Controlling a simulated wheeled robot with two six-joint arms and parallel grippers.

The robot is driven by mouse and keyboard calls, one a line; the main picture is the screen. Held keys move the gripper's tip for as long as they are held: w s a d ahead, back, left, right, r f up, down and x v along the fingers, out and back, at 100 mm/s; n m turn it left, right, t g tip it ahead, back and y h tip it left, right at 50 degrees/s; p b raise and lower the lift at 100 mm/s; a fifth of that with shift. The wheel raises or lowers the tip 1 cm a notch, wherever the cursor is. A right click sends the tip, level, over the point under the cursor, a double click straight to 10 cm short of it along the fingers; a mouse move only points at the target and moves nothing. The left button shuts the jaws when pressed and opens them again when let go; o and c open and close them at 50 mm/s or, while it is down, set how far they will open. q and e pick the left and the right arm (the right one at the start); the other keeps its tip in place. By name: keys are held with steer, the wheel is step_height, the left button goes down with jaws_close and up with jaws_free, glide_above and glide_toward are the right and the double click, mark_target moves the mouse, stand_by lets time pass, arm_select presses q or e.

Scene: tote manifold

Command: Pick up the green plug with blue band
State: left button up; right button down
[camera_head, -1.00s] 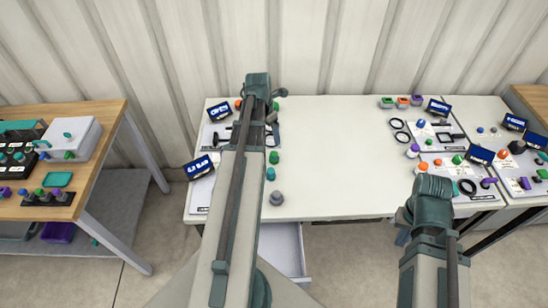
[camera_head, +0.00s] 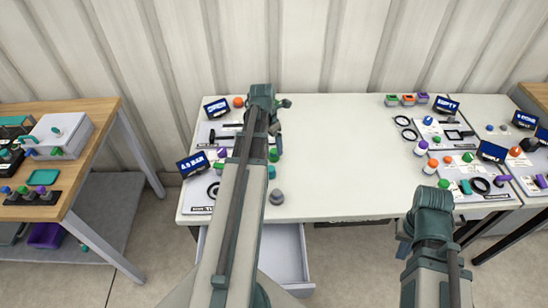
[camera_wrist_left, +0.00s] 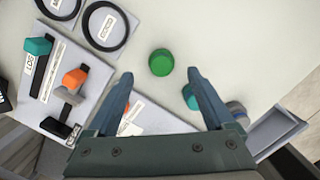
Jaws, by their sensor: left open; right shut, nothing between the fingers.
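A green plug (camera_wrist_left: 161,62) stands on the white table, seen from above in the left wrist view; no blue band shows from this angle. In the head view a green plug (camera_head: 273,155) shows beside my left arm. My left gripper (camera_wrist_left: 160,73) is open and empty, with the plug between and just beyond its fingertips in the picture. In the head view my left gripper (camera_head: 276,128) is mostly hidden by my arm. Only a small part of my right gripper (camera_head: 403,249) shows beside my right arm, near the table's front edge; it is shut and empty.
A teal piece (camera_wrist_left: 189,97) is partly behind the right finger, with a grey knob (camera_wrist_left: 238,112) farther right. A board with teal and orange plugs (camera_wrist_left: 75,77) lies left. An open drawer (camera_head: 284,256) juts out at the front. The table's middle (camera_head: 345,150) is clear.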

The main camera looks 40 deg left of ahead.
mark_target(274, 151)
arm_select(q)
steer(key=f+b, duration=0.3)
steer(key=w+f+b, duration=0.1)
steer(key=f+b, duration=0.1)
steer(key=shift+d+f, duration=0.1)
steer(key=shift+d, duration=0.1)
steer(key=shift+c, duration=0.2)
jaws_close()
